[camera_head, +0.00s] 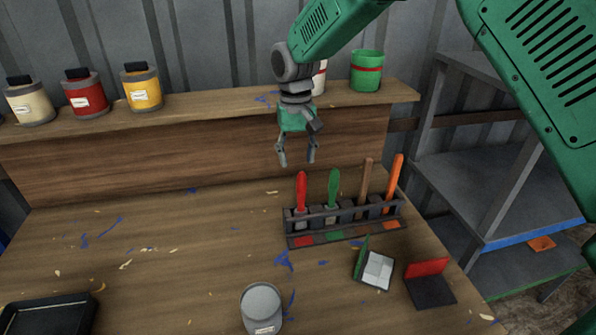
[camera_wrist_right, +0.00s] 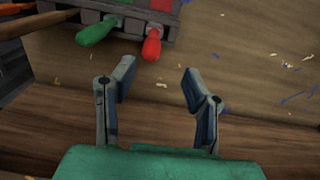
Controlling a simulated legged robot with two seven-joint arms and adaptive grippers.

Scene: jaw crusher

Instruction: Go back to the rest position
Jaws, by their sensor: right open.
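My right gripper (camera_head: 297,150) hangs with its fingers pointing down above the back of the workbench, in front of the wooden shelf front. Its fingers are apart and nothing is between them. The right wrist view also shows the open fingers (camera_wrist_right: 160,88), with the tool rack (camera_wrist_right: 120,12) beyond them. My right arm reaches in from the upper right of the head view. My left gripper does not show in either view.
A rack (camera_head: 345,222) with red, green, brown and orange handled tools stands just below the gripper. Paint cans line the shelf, including a green can (camera_head: 367,72). A grey can (camera_head: 262,308), a black tray (camera_head: 48,314) and a red-black block (camera_head: 430,284) are on the bench.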

